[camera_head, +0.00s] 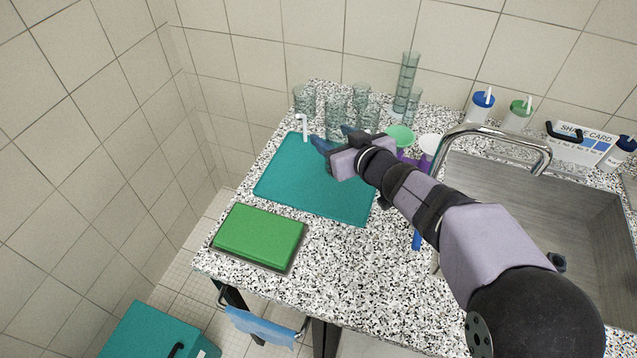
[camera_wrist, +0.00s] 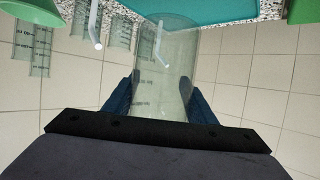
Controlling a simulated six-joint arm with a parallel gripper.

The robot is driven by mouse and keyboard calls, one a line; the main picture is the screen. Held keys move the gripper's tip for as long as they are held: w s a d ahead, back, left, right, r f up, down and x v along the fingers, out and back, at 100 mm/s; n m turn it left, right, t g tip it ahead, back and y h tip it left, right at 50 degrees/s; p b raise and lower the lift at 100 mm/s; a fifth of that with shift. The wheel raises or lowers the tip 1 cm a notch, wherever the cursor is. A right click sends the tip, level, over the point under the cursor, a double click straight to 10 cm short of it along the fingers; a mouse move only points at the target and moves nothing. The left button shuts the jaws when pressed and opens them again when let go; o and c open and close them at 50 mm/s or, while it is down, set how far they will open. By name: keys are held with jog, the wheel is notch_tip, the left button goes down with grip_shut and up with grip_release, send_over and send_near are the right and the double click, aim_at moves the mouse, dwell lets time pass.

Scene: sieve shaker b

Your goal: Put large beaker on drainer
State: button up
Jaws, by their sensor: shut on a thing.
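A large clear beaker (camera_wrist: 168,75) with graduation marks stands between my fingers in the wrist view. My gripper (camera_wrist: 160,103) is shut on it, one dark blue finger on each side. In the head view my gripper (camera_head: 333,141) is at the far edge of a flat teal mat (camera_head: 300,190), which may be the drainer. The held beaker seems to be the clear glass (camera_head: 335,113) just behind the fingers, partly hidden by them. I cannot tell whether its base touches anything. The teal mat also shows at the top of the wrist view (camera_wrist: 225,10).
Other clear beakers (camera_head: 304,100) and a tall clear cylinder (camera_head: 407,75) stand at the back. A white hooked piece (camera_head: 303,124) rises near the mat. A green pad (camera_head: 258,237) lies in front. The sink (camera_head: 540,205) and tap (camera_head: 505,130) are right. Most of the mat is bare.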

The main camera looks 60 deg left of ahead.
jog(key=shift+s+f, duration=0.1)
jog(key=shift+f, duration=5.15)
jog(key=shift+f, duration=0.15)
jog(key=o, duration=1.5)
jog(key=shift+c, duration=0.2)
jog(key=shift+r, duration=0.2)
jog(key=shift+d+r, duration=0.15)
jog(key=shift+d, duration=0.45)
jog(key=b+v, duration=0.2)
jog(key=v, duration=0.8)
jog(key=shift+d, duration=0.4)
